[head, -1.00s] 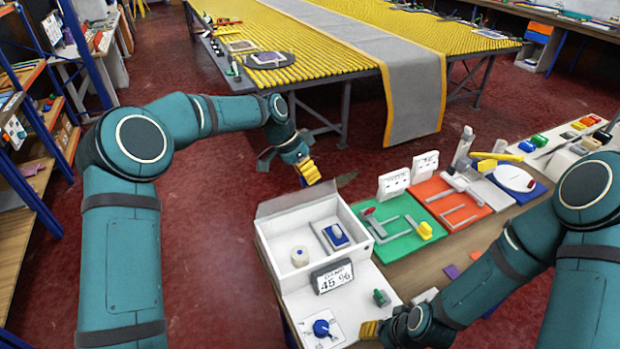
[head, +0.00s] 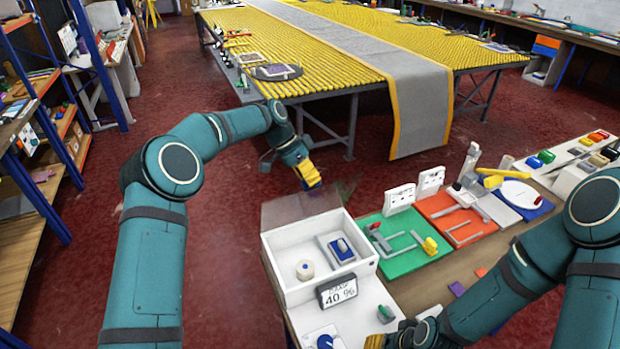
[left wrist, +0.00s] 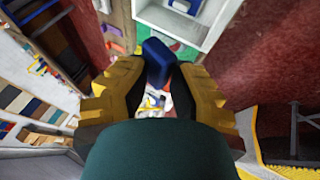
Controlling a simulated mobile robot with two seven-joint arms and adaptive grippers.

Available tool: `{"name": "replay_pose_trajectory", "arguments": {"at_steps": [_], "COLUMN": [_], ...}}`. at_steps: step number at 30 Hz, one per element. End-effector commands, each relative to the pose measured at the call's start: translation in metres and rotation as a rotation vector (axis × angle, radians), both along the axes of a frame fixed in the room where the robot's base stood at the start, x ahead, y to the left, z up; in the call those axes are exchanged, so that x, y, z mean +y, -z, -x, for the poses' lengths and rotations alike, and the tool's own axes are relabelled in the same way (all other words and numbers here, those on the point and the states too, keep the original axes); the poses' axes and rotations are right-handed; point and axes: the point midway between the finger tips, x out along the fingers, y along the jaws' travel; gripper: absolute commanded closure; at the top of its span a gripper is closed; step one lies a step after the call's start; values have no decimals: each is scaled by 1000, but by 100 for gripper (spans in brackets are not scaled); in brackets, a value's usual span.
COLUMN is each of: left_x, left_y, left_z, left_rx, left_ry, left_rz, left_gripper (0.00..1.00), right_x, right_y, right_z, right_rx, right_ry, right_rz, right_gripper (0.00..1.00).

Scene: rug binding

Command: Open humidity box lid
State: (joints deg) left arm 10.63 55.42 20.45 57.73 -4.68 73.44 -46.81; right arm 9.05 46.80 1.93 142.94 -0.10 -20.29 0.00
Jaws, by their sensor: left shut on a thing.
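The white humidity box (head: 287,297) stands on the near end of the bench, its top open. Its see-through greyish lid (head: 292,206) is raised at the far edge, tilted back. Inside are a pale spool (head: 305,270) and a small device with a blue button (head: 342,250). My left gripper (head: 311,182) is beyond the lid's far side, shut on a blue block-like handle, clear in the left wrist view (left wrist: 157,62). How the handle joins the lid is hard to see. My right gripper (head: 376,341) is low at the bottom edge, its fingertips partly cut off.
A display reading 40 % (head: 337,291) stands at the box's front. A green knob (head: 386,314) and a blue knob (head: 325,342) are nearer. Green (head: 397,262) and orange (head: 462,232) mats with tools lie right of the box. Red floor is open to the left.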

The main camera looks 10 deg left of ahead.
Motion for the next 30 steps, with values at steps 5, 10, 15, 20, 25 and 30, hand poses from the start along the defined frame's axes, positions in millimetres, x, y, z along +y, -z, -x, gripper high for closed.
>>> {"name": "replay_pose_trajectory", "arguments": {"at_steps": [5, 10, 15, 20, 25, 30], "left_x": [6, 5, 4, 3, 2, 2], "left_y": [13, 10, 8, 7, 6, 6], "left_z": [1, 1, 1, 1, 0, 0], "left_rx": [11, 8, 7, 6, 5, 5], "left_ry": [-2, -2, -1, -1, -1, -1], "left_rz": [-16, -14, -13, -11, -10, -9], "left_gripper": [54, 54, 54, 54, 54, 54], "right_x": [0, 0, 0, 0, 0, 0], "right_y": [1, 1, 1, 0, 0, 0], "right_z": [0, 0, 0, 0, 0, 0], "right_rx": [0, 0, 0, 0, 0, 0], "right_ry": [0, 0, 0, 0, 0, 0], "right_rz": [0, 0, 0, 0, 0, 0], "right_gripper": [53, 53, 53, 53, 53, 53]}}
